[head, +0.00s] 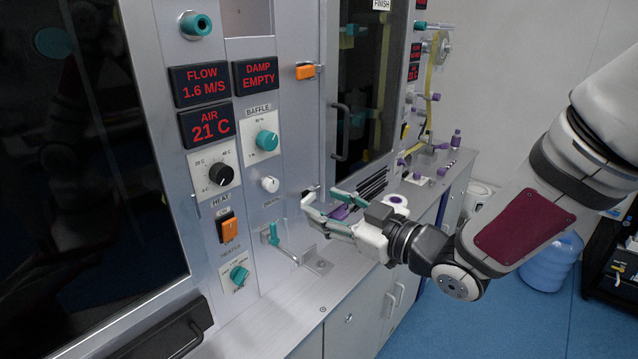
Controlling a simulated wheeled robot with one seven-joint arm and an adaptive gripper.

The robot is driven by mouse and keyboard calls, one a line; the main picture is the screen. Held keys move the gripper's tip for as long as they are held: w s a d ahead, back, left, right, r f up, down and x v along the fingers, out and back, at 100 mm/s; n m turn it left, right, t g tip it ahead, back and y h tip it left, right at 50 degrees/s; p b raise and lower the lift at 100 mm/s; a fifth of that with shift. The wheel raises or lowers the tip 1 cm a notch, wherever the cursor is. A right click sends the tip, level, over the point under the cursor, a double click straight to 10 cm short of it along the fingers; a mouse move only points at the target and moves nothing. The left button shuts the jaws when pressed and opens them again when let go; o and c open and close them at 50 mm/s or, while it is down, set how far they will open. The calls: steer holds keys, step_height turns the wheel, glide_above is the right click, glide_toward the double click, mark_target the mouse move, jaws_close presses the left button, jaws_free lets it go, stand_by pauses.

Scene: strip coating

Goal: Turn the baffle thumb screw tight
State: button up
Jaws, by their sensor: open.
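The small white knob (270,184), which looks like the baffle thumb screw, sits on the grey panel below the teal baffle knob (266,140). The baffle knob has a white dial plate under a "BAFFLE" label (258,110). My gripper (308,206) is open, with its fingers pointing left toward the panel. It is to the right of and slightly lower than the white knob, apart from it. Nothing is clearly held between the fingers. A purple object (341,212) shows beside the fingers; I cannot tell how near it is.
A teal lever (275,236) on a metal bracket (318,262) stands out below the white knob. A black heat knob (221,174), an orange heater switch (228,229) and a teal knob (239,275) are to the left. A dark door handle (341,131) is above my gripper.

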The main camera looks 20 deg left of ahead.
mark_target(273, 185)
steer(key=shift+g+y, duration=0.4)
steer(key=shift+y, duration=0.2)
steer(key=x, duration=0.9)
steer(key=p+x, duration=0.1)
steer(key=x, duration=0.4)
steer(key=shift+s+a+f, duration=0.15)
steer(key=shift+s, duration=0.15)
jaws_close()
